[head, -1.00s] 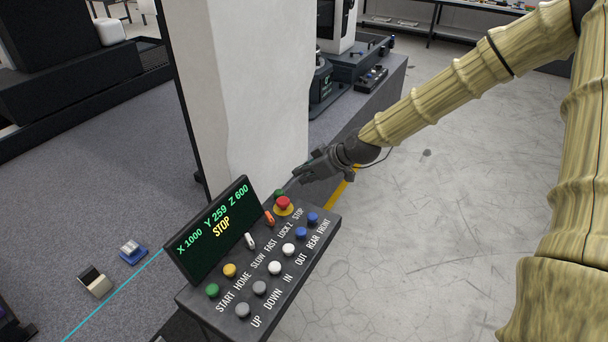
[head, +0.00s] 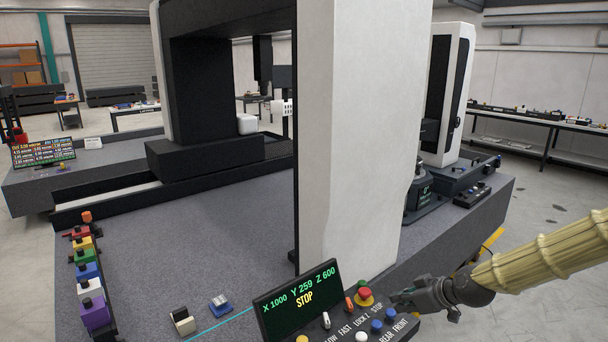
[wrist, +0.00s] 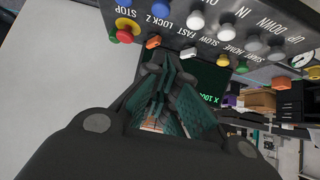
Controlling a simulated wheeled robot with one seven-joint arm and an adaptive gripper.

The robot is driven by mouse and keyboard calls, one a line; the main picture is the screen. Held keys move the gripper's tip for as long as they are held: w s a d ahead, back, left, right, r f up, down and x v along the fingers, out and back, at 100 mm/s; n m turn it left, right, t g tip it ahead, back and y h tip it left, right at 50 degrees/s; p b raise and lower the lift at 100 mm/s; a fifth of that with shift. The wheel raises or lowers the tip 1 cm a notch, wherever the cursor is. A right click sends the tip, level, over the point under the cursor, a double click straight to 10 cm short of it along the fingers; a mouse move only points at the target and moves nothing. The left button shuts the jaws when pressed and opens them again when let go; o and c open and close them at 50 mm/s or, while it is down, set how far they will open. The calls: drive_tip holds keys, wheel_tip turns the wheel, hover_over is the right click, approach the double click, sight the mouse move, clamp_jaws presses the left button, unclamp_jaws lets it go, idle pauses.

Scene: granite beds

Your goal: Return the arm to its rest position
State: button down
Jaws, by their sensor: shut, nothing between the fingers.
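My arm (head: 550,262) reaches in from the right in the head view, and its lower part is out of the picture. My gripper (head: 405,297) is dark and shut with nothing in it. It is at the right side of the control panel (head: 268,326), near the red stop button (head: 364,296). In the wrist view my gripper (wrist: 166,75) points toward the panel's buttons and screen (wrist: 205,75). The screen (head: 300,296) reads X 1000 Y 259 Z 600 and STOP. I cannot tell whether the fingers touch the panel.
A tall white column (head: 355,130) stands behind the panel on the grey granite bed (head: 200,230). Several coloured blocks (head: 90,290) line the bed's left side. A black and white machine (head: 447,95) stands on the right. Open floor (head: 550,200) lies at the right.

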drive_tip(key=s+a+f+m+g+h+b, duration=0.1)
drive_tip(key=s+a+f+m+g, duration=0.1)
drive_tip(key=s+f, duration=0.8)
drive_tip(key=s+a+f+m+g+h+b, duration=0.1)
drive_tip(key=s+a+f+m, duration=0.15)
drive_tip(key=s+f, duration=0.65)
drive_tip(key=s+f+m+g+h, duration=0.1)
drive_tip(key=s+f, duration=0.4)
drive_tip(key=s, duration=0.3)
drive_tip(key=s+f+m+g+h+b, duration=0.1)
drive_tip(key=s+f, duration=0.4)
drive_tip(key=s, duration=0.3)
drive_tip(key=s+d+f+m+g+h+b, duration=0.1)
drive_tip(key=s+f+g, duration=0.1)
drive_tip(key=s+f, duration=0.4)
drive_tip(key=s, duration=0.3)
drive_tip(key=shift+m+h, duration=0.3)
drive_tip(key=shift+m, duration=0.05)
drive_tip(key=shift+f, duration=0.1)
